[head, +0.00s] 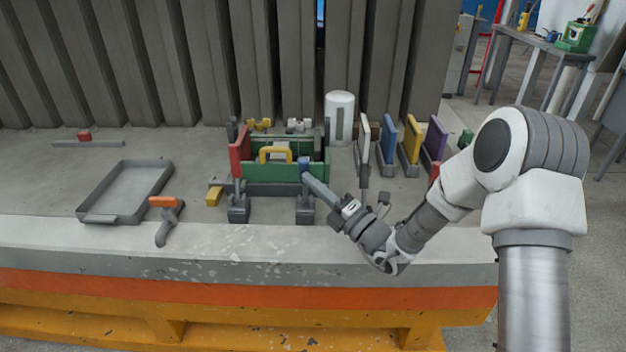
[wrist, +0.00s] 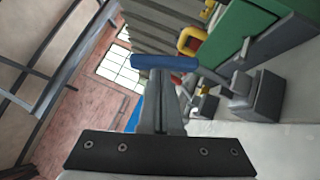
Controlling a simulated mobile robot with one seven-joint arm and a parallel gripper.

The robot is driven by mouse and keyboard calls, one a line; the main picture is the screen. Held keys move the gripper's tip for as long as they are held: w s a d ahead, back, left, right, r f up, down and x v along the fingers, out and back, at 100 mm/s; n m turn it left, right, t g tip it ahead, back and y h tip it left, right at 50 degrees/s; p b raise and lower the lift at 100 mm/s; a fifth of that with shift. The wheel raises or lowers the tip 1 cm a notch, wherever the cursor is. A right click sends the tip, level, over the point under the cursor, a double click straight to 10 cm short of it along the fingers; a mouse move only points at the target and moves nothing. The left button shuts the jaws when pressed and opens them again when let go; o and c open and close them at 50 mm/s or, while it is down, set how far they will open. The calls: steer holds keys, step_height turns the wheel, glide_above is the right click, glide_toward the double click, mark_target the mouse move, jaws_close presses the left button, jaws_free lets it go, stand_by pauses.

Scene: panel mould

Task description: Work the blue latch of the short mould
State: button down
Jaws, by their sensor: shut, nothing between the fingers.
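The short mould appears to be the green mould (head: 258,172) with a yellow handle (head: 275,153), near the front edge of the bench. The blue latch (head: 304,162) is at its front right, above a grey clamp foot (head: 305,212). In the wrist view the blue latch (wrist: 165,62) is a bar lying across the picture just beyond my fingertips. My gripper (head: 308,180) is shut and empty, with its fingers pointing at the latch from the front right. In the wrist view the gripper (wrist: 160,78) ends right at the bar. I cannot tell whether they touch.
A red panel (head: 238,153) stands at the mould's left end. White, blue and purple panels (head: 435,140) stand to the right, and a white cylinder (head: 340,108) behind.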

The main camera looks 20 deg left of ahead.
steer(key=shift+w+a+r+m+g+h+p, duration=0.2)
steer(key=shift+w+m+h+p, duration=0.45)
steer(key=shift+p, duration=1.1)
steer(key=shift+w+a+r+m+g+h+p, duration=0.2)
steer(key=shift+w+m+p, duration=0.45)
steer(key=shift+p, duration=1.1)
steer(key=shift+w+a+r+m+h+p, duration=0.15)
steer(key=shift+w+m+h+p, duration=0.55)
steer(key=shift+p, duration=1.05)
steer(key=shift+w+n, duration=0.25)
steer(key=shift+n, duration=0.05)
steer(key=shift+d, duration=0.1)
